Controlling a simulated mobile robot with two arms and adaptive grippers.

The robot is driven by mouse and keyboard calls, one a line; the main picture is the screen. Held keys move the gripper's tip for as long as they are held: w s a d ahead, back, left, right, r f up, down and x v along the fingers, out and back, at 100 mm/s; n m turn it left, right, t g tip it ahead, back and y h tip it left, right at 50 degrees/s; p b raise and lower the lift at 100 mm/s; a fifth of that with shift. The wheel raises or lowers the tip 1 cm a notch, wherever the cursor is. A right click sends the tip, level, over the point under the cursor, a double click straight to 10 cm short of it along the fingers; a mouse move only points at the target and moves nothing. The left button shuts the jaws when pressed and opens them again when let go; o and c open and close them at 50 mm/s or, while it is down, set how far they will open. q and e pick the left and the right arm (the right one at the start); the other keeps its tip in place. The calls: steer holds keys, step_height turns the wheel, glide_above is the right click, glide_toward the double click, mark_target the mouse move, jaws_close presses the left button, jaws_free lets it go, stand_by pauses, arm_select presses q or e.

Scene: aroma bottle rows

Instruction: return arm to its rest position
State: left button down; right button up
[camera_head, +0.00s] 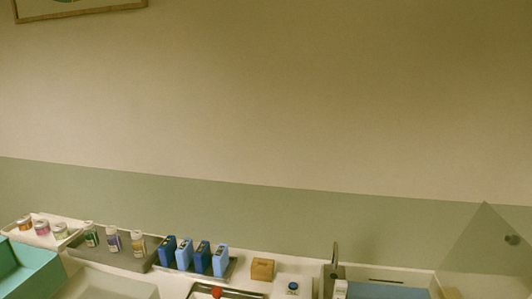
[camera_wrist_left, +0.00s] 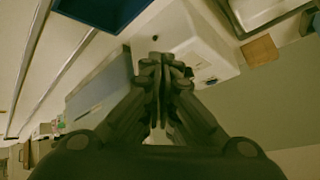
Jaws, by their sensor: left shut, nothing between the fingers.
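My left gripper (camera_wrist_left: 162,68) shows in the left wrist view. Its dark fingers are together, with nothing between them. A white unit (camera_wrist_left: 185,28) and a blue-grey panel (camera_wrist_left: 98,85) lie beyond the fingers. Neither arm and neither gripper shows in the head view. My right gripper is in neither view.
In the head view, jars (camera_head: 42,227), bottles (camera_head: 113,238) and blue boxes (camera_head: 202,256) stand along the counter's back. A wooden block (camera_head: 263,269) and a tap (camera_head: 335,256) are to the right. A teal bin (camera_head: 38,264) is at left.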

arm_select(q)
steer(key=s+a+f+n+g+y, duration=0.1)
steer(key=s+a+f+n+y, duration=0.3)
steer(key=s+a, duration=0.7)
steer(key=s+a+f+n+g+y, duration=0.1)
steer(key=s+a+n+g, duration=0.1)
steer(key=s+a+n, duration=0.65)
steer(key=s+a+f+m+g+b, duration=0.1)
steer(key=s+f, duration=0.2)
steer(key=f, duration=1.1)
steer(key=s+f+m+b, duration=0.1)
steer(key=s+f+m, duration=0.15)
steer(key=f, duration=1.05)
steer(key=s+a+f+g+b, duration=0.1)
steer(key=s+a+f, duration=0.2)
steer(key=s+f, duration=1.4)
steer(key=shift+s+f+n, duration=0.3)
steer(key=shift+f+n, duration=0.1)
steer(key=shift+f, duration=0.25)
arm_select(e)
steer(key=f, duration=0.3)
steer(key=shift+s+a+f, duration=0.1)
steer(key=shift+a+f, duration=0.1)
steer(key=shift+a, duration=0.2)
